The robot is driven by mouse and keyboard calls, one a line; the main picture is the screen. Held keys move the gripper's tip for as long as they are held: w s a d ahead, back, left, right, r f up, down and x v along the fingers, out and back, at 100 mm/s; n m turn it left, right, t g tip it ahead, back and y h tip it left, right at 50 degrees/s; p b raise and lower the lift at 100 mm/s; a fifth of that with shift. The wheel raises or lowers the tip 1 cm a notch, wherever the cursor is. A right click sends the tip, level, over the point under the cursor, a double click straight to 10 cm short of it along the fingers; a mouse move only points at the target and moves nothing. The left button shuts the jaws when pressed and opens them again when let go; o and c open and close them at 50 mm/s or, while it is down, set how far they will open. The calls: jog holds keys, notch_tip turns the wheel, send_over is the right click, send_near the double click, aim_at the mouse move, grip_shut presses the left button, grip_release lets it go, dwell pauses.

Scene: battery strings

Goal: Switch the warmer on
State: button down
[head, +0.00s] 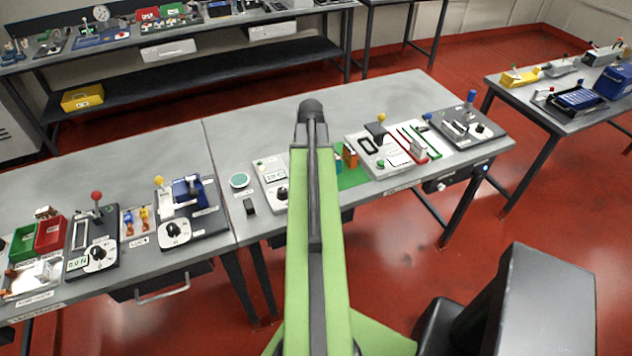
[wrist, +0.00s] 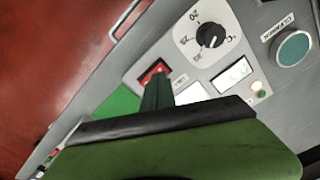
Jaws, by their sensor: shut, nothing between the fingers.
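The warmer is a white panel (wrist: 184,35) in the wrist view, with a black dial (wrist: 210,35) marked in °C. It also carries a small blank-looking window (wrist: 232,75) and a small pale round lamp (wrist: 257,87); I cannot tell if the lamp is lit. A red rocker switch (wrist: 154,71) sits at its left end, close to my fingertips. My gripper (wrist: 158,82) is shut and empty, pointing at this switch; I cannot tell if it touches. In the head view the warmer (head: 268,168) is partly hidden behind my arm, and so is my gripper.
A teal disc (wrist: 293,48) lies to the right of the warmer in the wrist view. A green mat (head: 352,178) is on its other side. In the head view a panel with a yellow-knobbed lever (head: 382,118) stands farther right. The grey bench (head: 240,135) is clear behind the warmer.

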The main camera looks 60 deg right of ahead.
notch_tip(320, 180, up, 5)
jog(key=p, duration=0.3)
jog(key=shift+f+p, duration=0.2)
jog(key=shift+p, duration=0.2)
